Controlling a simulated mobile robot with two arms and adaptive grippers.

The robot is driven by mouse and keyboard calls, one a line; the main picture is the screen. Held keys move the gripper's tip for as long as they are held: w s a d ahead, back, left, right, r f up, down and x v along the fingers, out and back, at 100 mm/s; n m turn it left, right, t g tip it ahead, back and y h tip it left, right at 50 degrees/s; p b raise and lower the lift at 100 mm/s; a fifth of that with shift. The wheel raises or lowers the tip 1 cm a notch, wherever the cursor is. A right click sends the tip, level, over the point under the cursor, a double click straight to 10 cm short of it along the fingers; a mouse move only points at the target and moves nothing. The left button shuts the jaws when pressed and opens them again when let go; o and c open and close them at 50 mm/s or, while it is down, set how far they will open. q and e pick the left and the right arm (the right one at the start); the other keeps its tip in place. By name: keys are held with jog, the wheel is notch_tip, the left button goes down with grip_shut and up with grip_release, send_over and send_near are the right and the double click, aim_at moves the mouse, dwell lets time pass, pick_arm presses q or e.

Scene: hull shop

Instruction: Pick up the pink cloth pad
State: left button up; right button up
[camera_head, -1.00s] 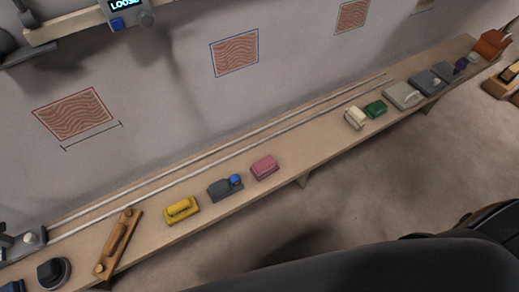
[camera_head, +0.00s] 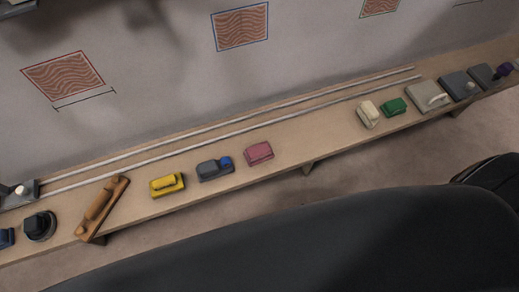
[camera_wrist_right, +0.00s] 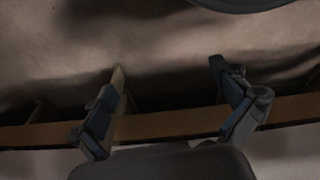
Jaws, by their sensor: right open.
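The pink cloth pad (camera_head: 258,153) lies on the long wooden shelf, near its middle, in the head view. It sits just right of a dark grey block with a blue knob, with a small gap between them. My right gripper (camera_wrist_right: 168,85) shows in the right wrist view with its two fingers wide apart and nothing between them. The shelf edge crosses behind its fingers there; the pad is not visible in that view. Neither gripper shows in the head view, where a dark arm part of mine fills the bottom.
On the shelf (camera_head: 310,143) stand a yellow block (camera_head: 167,185), the grey block with blue knob (camera_head: 215,169), a wooden float (camera_head: 102,208), a cream block (camera_head: 368,113) and a green block (camera_head: 393,106). Two pale rails (camera_head: 230,132) run along the back. Shelf right of the pad is bare.

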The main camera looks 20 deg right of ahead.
jog(key=w+a+r+y+b, duration=0.1)
jog(key=w+a+r, duration=0.35)
jog(key=r, duration=0.45)
jog(key=w+a+r+y, duration=0.1)
jog(key=w+a+r, duration=0.3)
jog(key=r, duration=0.5)
jog(key=w+a+r+y+b, duration=0.1)
jog(key=w+a+r, duration=0.3)
jog(key=r, duration=0.5)
notch_tip(320, 180, up, 3)
jog(key=m+g+h, duration=0.1)
jog(key=g+h, duration=0.1)
jog(key=h, duration=0.1)
send_over(259, 149)
jog(key=f, duration=0.4)
jog(key=f+b, duration=0.1)
jog(key=f, duration=0.3)
jog(key=shift+s+a+f, duration=0.15)
jog(key=shift+s+a, duration=0.05)
jog(key=f, duration=0.5)
jog(key=shift+w+d+f+b, duration=0.1)
jog(key=shift+w+d+b, duration=0.1)
jog(key=shift+b, duration=0.2)
